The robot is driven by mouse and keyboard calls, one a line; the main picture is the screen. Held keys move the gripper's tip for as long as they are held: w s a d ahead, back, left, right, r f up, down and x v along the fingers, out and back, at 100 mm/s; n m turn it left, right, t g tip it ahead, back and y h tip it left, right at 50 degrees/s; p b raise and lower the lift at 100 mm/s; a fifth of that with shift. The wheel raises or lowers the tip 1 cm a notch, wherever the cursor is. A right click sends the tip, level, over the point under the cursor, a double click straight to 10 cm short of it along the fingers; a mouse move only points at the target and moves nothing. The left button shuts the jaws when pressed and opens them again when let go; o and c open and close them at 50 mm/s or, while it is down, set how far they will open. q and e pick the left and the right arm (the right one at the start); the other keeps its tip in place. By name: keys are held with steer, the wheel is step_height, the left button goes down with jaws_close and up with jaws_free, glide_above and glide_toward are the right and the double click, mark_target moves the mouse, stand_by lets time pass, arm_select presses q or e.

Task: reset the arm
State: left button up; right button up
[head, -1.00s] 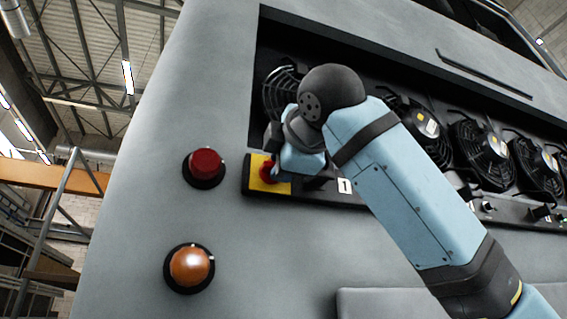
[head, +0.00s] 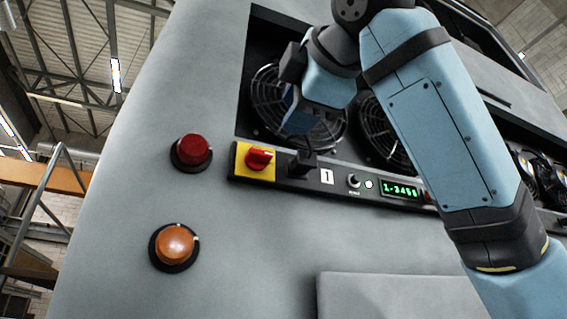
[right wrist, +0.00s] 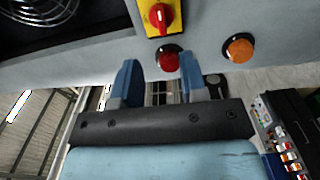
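My right arm (head: 425,110) comes in from the right, bent in front of the panel. Its gripper (head: 296,112) is in front of the left fan, above the switch strip, touching nothing that I can see. In the right wrist view the two blue fingers (right wrist: 160,85) stand wide apart with nothing held between them. The red rotary switch (head: 259,158) on its yellow plate is uncovered, below and left of the gripper; it also shows in the right wrist view (right wrist: 160,16). My left arm and gripper are not in view.
A red lamp or button (head: 193,150) and an orange one (head: 174,243) protrude from the grey body. The strip carries a black knob (head: 302,163), a small toggle (head: 353,181) and a lit green display (head: 400,189). Fans (head: 385,130) sit in the recess.

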steer(key=shift+v, duration=1.05)
